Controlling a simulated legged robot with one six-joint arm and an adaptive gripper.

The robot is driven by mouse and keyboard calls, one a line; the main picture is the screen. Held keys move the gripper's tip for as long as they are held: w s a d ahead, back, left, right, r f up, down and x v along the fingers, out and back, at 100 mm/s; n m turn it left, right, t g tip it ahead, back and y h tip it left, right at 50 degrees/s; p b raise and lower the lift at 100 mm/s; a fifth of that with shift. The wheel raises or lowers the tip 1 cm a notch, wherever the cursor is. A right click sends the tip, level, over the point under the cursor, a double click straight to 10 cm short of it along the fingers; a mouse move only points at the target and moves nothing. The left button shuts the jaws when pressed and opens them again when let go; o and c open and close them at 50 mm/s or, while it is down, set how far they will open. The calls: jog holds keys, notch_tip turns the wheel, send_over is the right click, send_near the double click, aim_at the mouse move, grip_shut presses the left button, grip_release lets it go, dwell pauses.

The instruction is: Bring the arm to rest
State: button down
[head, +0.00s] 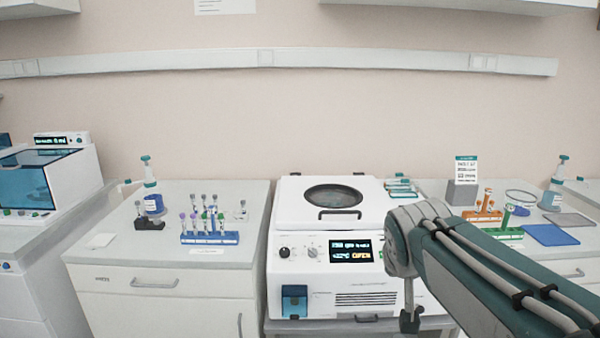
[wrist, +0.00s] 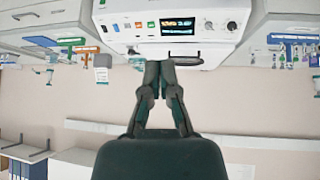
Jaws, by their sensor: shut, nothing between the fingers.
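My arm (head: 480,270) reaches in from the lower right of the head view, with its elbow bent in front of the right side of the white centrifuge (head: 300,215). My gripper (wrist: 160,72) shows in the middle of the wrist view, its dark fingers shut together and empty. The wrist view is upside down, with the centrifuge (wrist: 210,55) at its top. The fingertips overlap the centrifuge's lower edge in that picture; I cannot tell the distance.
A blue tube rack (head: 210,239) with several tubes stands on the left counter. Orange (head: 482,215) and green (head: 500,234) racks stand on the right counter, beside a blue mat (head: 551,235). A blue-lidded machine (head: 45,180) is at far left.

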jog(key=s+f+g+y, duration=0.1)
jog(key=s+f, duration=0.3)
jog(key=s, duration=0.5)
jog(key=s+a+f+n+g, duration=0.1)
jog(key=s+f, duration=0.3)
jog(key=s, duration=0.6)
jog(key=shift+a+f+y, duration=0.15)
jog(key=shift+f+y, duration=0.15)
jog(key=shift+y, duration=0.1)
